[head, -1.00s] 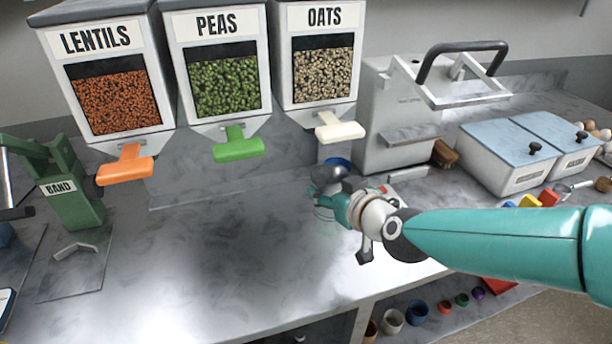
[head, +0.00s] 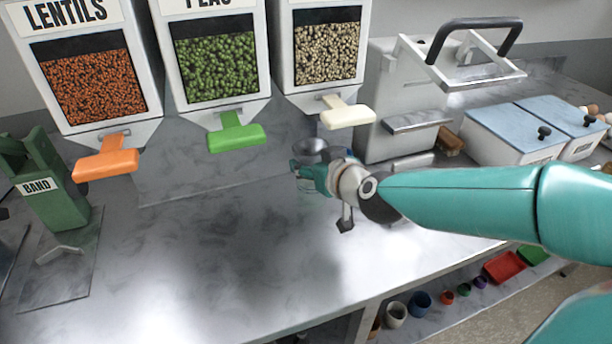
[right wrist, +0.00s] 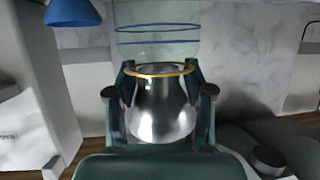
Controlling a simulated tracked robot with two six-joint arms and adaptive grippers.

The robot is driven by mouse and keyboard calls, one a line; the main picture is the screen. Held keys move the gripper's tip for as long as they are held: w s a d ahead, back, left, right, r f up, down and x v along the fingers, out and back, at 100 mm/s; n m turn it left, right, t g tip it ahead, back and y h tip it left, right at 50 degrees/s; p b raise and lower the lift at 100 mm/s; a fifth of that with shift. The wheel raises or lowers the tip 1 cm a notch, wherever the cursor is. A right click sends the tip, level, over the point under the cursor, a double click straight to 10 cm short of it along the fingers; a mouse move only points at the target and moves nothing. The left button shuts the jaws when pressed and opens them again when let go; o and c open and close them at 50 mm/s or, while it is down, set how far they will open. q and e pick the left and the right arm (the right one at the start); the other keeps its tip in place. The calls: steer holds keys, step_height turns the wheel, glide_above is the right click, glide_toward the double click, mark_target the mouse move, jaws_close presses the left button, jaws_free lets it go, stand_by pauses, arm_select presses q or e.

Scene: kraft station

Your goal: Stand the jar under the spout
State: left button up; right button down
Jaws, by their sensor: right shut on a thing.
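The jar's glass with blue rings (right wrist: 156,32) shows beyond. The oats spout has a cream handle (head: 348,112), above and a little right of the jar. Whether the jar's base touches the counter is unclear. My left gripper is not in view.
Green (head: 237,137) and orange (head: 106,164) handles jut from the neighbouring bins. A grey machine (head: 395,95) stands right of the oats bin. A green band tool (head: 50,190) stands at the left. The front counter (head: 220,250) is clear.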

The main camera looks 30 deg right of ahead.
steer(key=shift+s+d+f+b, duration=0.2)
steer(key=shift+f+b, duration=0.2)
steer(key=shift+f, duration=0.25)
steer(key=shift+w+f+b, duration=0.2)
steer(key=shift+f+b, duration=0.2)
steer(key=shift+f, duration=0.1)
steer(key=shift+s+r, duration=0.1)
steer(key=shift+r, duration=0.05)
steer(key=shift+c, duration=2.2)
jaws_free()
